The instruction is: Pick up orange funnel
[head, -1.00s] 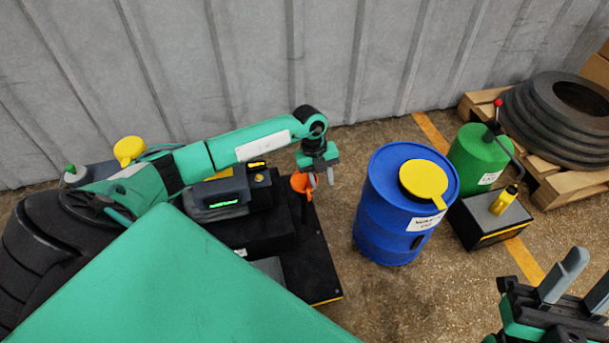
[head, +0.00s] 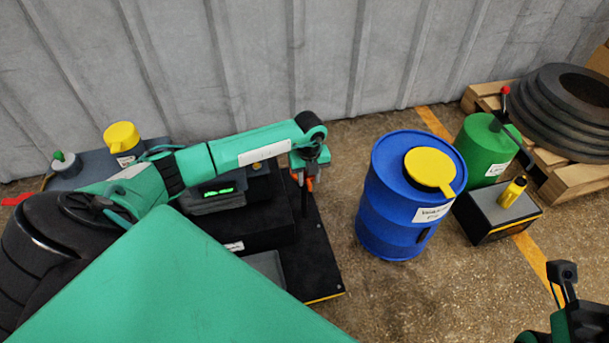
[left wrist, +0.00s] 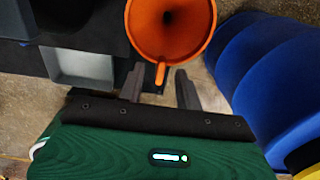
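The orange funnel (head: 309,184) is mostly hidden under my left gripper (head: 306,168) in the head view. In the left wrist view, the funnel (left wrist: 190,20) shows its wide round mouth and dark centre hole at the top, with a small tab pointing toward my gripper. My left gripper (left wrist: 160,70) is open there, its two dark fingers apart on either side of the tab. I cannot tell whether either finger touches it. My right gripper (head: 563,284) is at the lower right of the head view, away from the funnel; its finger gap is unclear.
A black platform (head: 318,262) lies below the funnel. A blue barrel (head: 385,215) with a yellow lid stands close to its right. A green can (head: 485,150), a box with a yellow bottle (head: 512,192), and a pallet with black rings (head: 560,115) are farther right. A grey wall (head: 330,60) is behind.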

